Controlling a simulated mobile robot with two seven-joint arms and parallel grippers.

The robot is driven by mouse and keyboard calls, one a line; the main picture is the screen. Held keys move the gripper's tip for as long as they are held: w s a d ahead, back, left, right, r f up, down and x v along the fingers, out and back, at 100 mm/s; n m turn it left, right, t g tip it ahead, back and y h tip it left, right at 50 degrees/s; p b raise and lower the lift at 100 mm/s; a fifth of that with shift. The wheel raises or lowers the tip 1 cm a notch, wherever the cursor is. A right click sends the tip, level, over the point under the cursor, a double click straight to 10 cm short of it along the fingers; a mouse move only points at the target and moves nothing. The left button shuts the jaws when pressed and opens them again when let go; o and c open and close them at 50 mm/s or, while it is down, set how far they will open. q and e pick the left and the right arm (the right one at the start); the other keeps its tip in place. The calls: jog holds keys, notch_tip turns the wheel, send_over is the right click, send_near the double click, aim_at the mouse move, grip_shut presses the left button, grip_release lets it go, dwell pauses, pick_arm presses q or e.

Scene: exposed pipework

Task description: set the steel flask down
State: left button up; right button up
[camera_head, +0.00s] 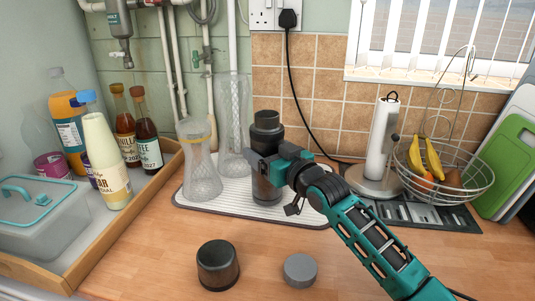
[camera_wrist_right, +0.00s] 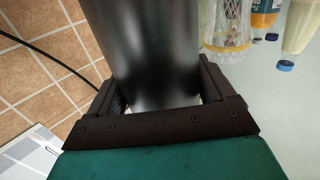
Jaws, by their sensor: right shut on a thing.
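The steel flask (camera_head: 266,135) is a tall dark grey cylinder with a narrower top. It is upright over the white ribbed drying mat (camera_head: 225,205), with its base at or very near the mat; I cannot tell whether it touches. My right gripper (camera_head: 266,165) is shut around the flask's middle from the right and hides part of it. In the right wrist view the flask's dark body (camera_wrist_right: 150,50) sits between the two fingers of the gripper (camera_wrist_right: 160,90). My left gripper is not in view.
Clear glass vessels (camera_head: 201,175) stand left of the flask on the mat. A dark cup (camera_head: 218,265) and a grey lid (camera_head: 300,270) are on the counter in front. A paper towel holder (camera_head: 381,140) and fruit basket (camera_head: 445,192) stand right. A wooden tray (camera_head: 160,178) of bottles is left.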

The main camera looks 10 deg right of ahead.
dwell(0.3)
jog(key=shift+f, duration=0.2)
jog(key=o, duration=1.3)
jog(key=shift+f, duration=0.1)
jog(key=v, duration=1.2)
